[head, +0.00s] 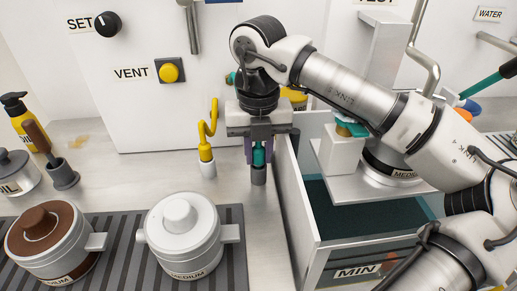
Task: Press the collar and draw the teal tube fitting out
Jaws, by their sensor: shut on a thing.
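My gripper (260,154) points down near the middle of the head view, in front of the white panel. Its fingers are shut on the teal tube fitting (259,157), one finger on each side. The fitting is upright, directly above a dark grey socket (258,176) on the metal worktop. Its upper part is hidden by my gripper. I cannot make out the collar, nor tell whether the fitting is still seated in the socket.
A yellow tube fitting (206,150) stands close left in a pale socket (208,170). An open-topped bin (296,215) marked MIN is close on the right. Two lidded pots (181,243) stand at the front left. A yellow VENT button (169,72) is on the panel.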

